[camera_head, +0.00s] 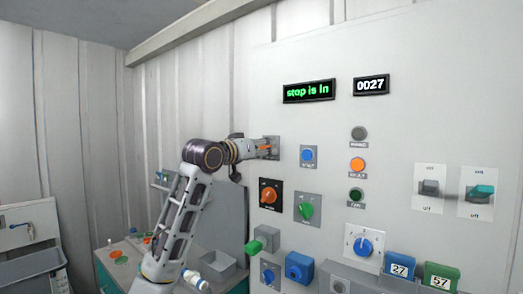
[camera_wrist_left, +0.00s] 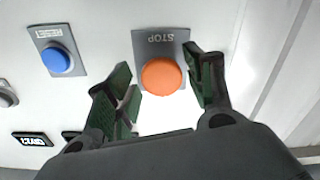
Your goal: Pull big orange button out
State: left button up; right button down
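The big orange button (camera_wrist_left: 161,77) sits on a grey plate (camera_wrist_left: 160,42) marked STOP, which appears upside down in the left wrist view. In the head view the button (camera_head: 264,147) shows at the end of my left arm, partly hidden by the gripper. My left gripper (camera_wrist_left: 165,85) is open, with one dark green finger on each side of the button. A gap shows between the button and the left finger; whether the right finger touches it I cannot tell. My right gripper is in neither view. A display (camera_head: 308,91) reads "stop is In" in green.
A blue button (camera_head: 308,155) is just right of the stop plate. An orange rotary switch (camera_head: 269,194) and a green knob (camera_head: 305,207) are below. More lamps, toggle switches (camera_head: 430,187) and knobs fill the panel to the right. Trays stand at lower left.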

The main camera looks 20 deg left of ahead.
pick_arm(q)
grip_shut()
jog(key=shift+s+a+f, duration=0.1)
jog(key=shift+s+a, duration=0.05)
jog(key=shift+s, duration=0.3)
jog(key=shift+o, duration=0.5)
grip_release()
jog(key=shift+o, duration=1.1)
jog(key=shift+s+a, duration=0.1)
jog(key=shift+s, duration=0.05)
jog(key=shift+o, duration=0.3)
jog(key=v, duration=1.2)
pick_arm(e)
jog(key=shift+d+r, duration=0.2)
